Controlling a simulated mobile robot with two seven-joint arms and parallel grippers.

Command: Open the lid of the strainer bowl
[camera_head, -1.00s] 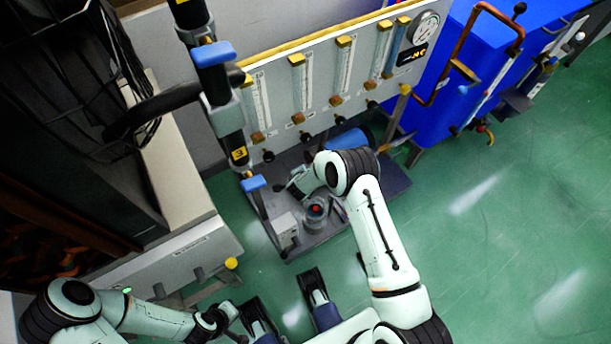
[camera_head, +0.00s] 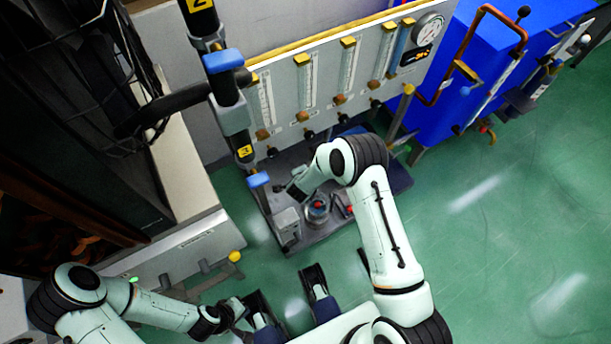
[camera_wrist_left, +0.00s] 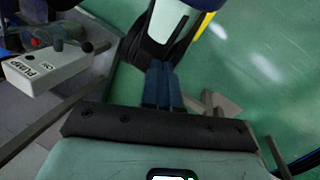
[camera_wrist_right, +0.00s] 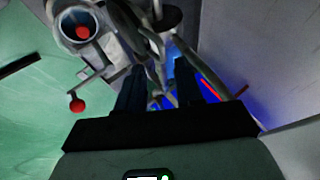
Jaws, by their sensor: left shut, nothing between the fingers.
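The strainer bowl seems to be the small grey round cup (camera_head: 318,207) on the grey base plate below the panel. In the right wrist view the cup (camera_wrist_right: 62,20) is at top left, with a red round piece (camera_wrist_right: 83,32) in its middle; I cannot tell whether this is part of a lid. My right gripper (camera_wrist_right: 158,85) is open, its fingers apart with grey pipes showing beyond and between them. In the head view it (camera_head: 291,188) is left of and behind the cup. My left gripper (camera_wrist_left: 163,85) is shut and empty, low in the head view (camera_head: 237,308), away from the cup.
A flowmeter panel (camera_head: 320,112) stands behind the base plate, with a blue machine (camera_head: 478,60) to its right. A column with blue levers (camera_head: 227,90) rises at left. A white pump switch box (camera_wrist_left: 45,72) shows in the left wrist view. Green floor (camera_head: 500,240) is free at right.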

